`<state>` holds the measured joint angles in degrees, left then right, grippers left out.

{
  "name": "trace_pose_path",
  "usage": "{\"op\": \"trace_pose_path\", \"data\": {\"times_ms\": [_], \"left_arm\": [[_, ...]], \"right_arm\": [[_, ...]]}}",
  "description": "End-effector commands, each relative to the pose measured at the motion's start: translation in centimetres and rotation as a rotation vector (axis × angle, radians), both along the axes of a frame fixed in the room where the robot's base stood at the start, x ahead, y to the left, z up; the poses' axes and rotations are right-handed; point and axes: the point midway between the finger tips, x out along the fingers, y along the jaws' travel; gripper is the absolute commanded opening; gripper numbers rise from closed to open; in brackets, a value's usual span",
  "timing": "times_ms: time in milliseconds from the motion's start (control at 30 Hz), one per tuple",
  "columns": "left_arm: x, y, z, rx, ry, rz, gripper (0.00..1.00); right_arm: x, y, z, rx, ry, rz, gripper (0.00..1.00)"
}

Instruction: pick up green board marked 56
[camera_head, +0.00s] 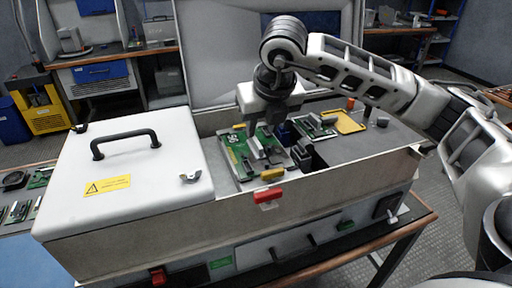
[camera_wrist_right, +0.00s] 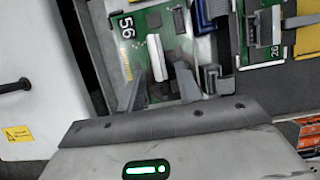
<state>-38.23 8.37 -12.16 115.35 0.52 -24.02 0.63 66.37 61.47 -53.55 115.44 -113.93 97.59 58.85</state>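The green board marked 56 (camera_wrist_right: 133,57) lies in the open bay of the white cabinet, its number reading sideways in the wrist view. A white upright bar (camera_wrist_right: 157,57) and grey parts are on it. In the head view the board (camera_head: 236,146) is partly covered by my right gripper (camera_head: 268,145). Whether the fingers touch the board is unclear. My left gripper is not in view.
A second green board marked 20 (camera_wrist_right: 266,38) with a grey cable sits to the right, near a blue connector (camera_wrist_right: 210,14). A white lid with a black handle (camera_head: 125,139) covers the cabinet's left side. A red latch (camera_head: 268,195) is on the front rim.

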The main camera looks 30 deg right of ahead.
Motion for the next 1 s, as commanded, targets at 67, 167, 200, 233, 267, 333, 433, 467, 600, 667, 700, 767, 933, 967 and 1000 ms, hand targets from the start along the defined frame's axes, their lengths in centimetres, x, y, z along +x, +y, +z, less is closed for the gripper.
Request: {"op": "trace_pose_path", "data": {"times_ms": [67, 167, 200, 233, 267, 333, 433, 467, 600, 667, 700, 767, 933, 967, 1000], "left_arm": [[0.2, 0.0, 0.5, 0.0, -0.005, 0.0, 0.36], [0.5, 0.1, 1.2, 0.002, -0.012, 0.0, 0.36], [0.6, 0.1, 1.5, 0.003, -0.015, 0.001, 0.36], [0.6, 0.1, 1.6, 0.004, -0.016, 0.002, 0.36], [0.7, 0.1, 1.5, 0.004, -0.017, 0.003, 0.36], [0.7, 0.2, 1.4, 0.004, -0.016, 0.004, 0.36], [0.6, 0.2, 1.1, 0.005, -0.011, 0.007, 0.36], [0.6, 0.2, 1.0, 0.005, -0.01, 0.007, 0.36], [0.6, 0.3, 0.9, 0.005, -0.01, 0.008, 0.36], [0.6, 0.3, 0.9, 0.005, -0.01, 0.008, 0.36], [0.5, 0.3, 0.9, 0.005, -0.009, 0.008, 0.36], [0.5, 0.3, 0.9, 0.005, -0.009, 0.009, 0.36], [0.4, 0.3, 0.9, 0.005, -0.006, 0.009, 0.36], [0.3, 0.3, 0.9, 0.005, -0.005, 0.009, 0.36], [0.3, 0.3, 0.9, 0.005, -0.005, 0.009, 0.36]], "right_arm": [[0.2, 0.1, -0.5, 0.001, 0.004, 0.0, 0.35], [0.8, 0.2, -1.8, 0.0, 0.005, 0.001, 0.35], [1.1, 0.2, -2.4, 0.0, 0.006, 0.001, 0.35], [1.3, 0.3, -2.8, 0.001, 0.005, 0.001, 0.35], [1.5, 0.2, -3.3, 0.001, 0.004, 0.0, 0.35], [1.8, 0.1, -4.1, 0.001, 0.004, 0.0, 0.35], [2.0, 0.1, -4.7, 0.001, 0.001, 0.0, 0.35], [2.0, 0.1, -4.7, 0.001, 0.0, 0.0, 0.35], [2.1, 0.1, -4.8, 0.001, 0.0, 0.001, 0.35], [2.0, 0.1, -4.8, 0.001, 0.0, 0.0, 0.32], [2.0, 0.1, -4.8, 0.001, 0.0, 0.0, 0.21], [2.0, 0.1, -4.7, 0.001, 0.0, 0.0, 0.04], [2.0, 0.1, -4.7, 0.002, -0.001, 0.001, 0.0], [2.0, 0.1, -4.7, 0.002, -0.001, 0.001, 0.0], [2.1, 0.1, -4.7, 0.002, -0.001, 0.001, 0.0]]}}
